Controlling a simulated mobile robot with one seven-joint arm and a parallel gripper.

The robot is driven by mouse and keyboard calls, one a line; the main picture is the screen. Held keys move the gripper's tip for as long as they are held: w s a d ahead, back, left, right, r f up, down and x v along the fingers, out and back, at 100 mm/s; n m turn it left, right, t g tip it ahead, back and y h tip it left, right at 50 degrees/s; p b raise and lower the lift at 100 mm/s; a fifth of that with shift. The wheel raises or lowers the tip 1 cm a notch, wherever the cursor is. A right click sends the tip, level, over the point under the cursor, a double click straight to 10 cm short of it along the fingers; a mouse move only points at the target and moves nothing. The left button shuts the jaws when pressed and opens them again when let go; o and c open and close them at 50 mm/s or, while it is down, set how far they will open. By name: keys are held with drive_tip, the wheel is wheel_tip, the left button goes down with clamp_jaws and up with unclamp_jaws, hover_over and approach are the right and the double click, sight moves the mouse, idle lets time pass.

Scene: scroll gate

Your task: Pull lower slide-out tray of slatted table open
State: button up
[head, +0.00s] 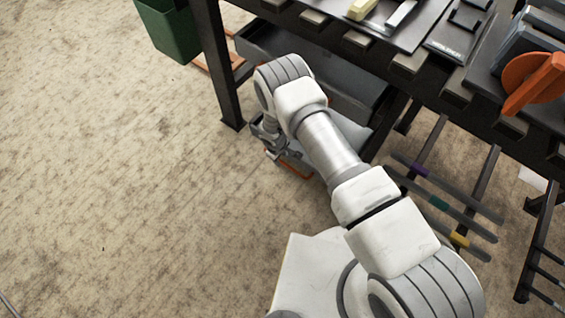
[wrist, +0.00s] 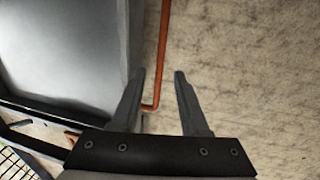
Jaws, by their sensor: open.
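The slatted table (head: 355,40) has a dark frame, with grey trays beneath it. The upper tray (head: 345,88) is dark grey. The lower tray (head: 352,132) is lighter grey and partly hidden behind my arm. An orange bar (head: 295,169) shows at its front, low near the floor. My gripper (head: 271,153) is down beside the tray front, open and empty. In the wrist view, a grey tray (wrist: 70,50) fills the left side, and the orange bar (wrist: 163,50) runs between the open fingers of my gripper (wrist: 160,74). I cannot tell whether they touch.
A dark table leg (head: 218,70) stands just left of my gripper. A green bin (head: 170,30) is at the upper left. Dark rails with coloured bands (head: 440,203) lie low at the right. An orange object (head: 535,80) sits on the table. The floor at left is clear.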

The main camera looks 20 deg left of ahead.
sight(283, 163)
drive_tip(key=shift+w+d+f+b, duration=0.1)
drive_tip(key=shift+w+f+b, duration=0.15)
drive_tip(key=shift+f, duration=0.7)
drive_tip(key=shift+w+f+b, duration=0.1)
drive_tip(key=shift+f+b, duration=0.2)
drive_tip(key=shift+f, duration=0.65)
clamp_jaws()
